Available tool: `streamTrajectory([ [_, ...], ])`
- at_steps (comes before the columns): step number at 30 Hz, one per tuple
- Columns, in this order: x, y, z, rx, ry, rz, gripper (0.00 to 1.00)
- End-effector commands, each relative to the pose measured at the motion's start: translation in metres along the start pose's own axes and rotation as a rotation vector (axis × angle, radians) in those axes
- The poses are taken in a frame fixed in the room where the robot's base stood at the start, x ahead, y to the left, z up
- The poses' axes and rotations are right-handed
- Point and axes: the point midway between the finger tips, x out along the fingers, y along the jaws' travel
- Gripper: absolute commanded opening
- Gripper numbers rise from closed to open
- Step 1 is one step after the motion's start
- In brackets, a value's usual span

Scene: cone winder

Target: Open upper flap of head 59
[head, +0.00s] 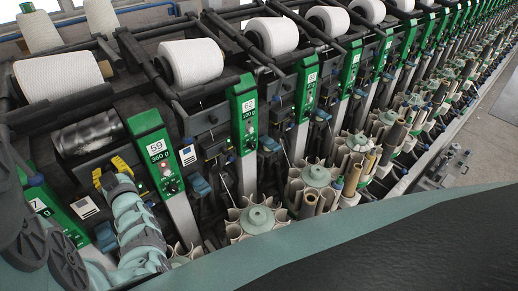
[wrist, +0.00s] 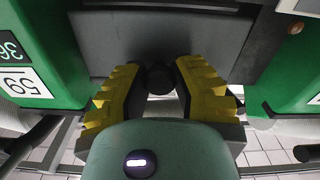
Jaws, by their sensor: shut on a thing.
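Head 59 carries a green panel (head: 157,150) with a white "59" label in the head view; the label also shows rotated in the wrist view (wrist: 18,83). My gripper (head: 113,168) is at the dark housing just left of that panel. In the wrist view, my gripper (wrist: 158,82) has its yellow ridged fingers on either side of a dark round knob (wrist: 158,77) and is shut on it. The knob stands out from a dark grey flap (wrist: 160,38) lying between two green panels. How far the flap is open cannot be told.
A bare metallic drum (head: 88,133) lies above head 59. A white yarn cone (head: 190,63) sits to the right, another (head: 58,76) to the upper left. Head 62's green panel (head: 243,112) stands close on the right. A round bobbin magazine (head: 257,219) is below right.

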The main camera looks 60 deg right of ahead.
Motion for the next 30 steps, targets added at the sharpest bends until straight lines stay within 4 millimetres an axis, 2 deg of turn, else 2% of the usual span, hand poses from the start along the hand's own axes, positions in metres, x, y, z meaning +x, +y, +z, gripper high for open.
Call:
streamTrajectory([
  [1,-0.001,-0.001,0.007,-0.001,0.015,0.003,0.00],
  [30,-0.016,-0.004,0.022,0.000,0.367,0.075,0.00],
])
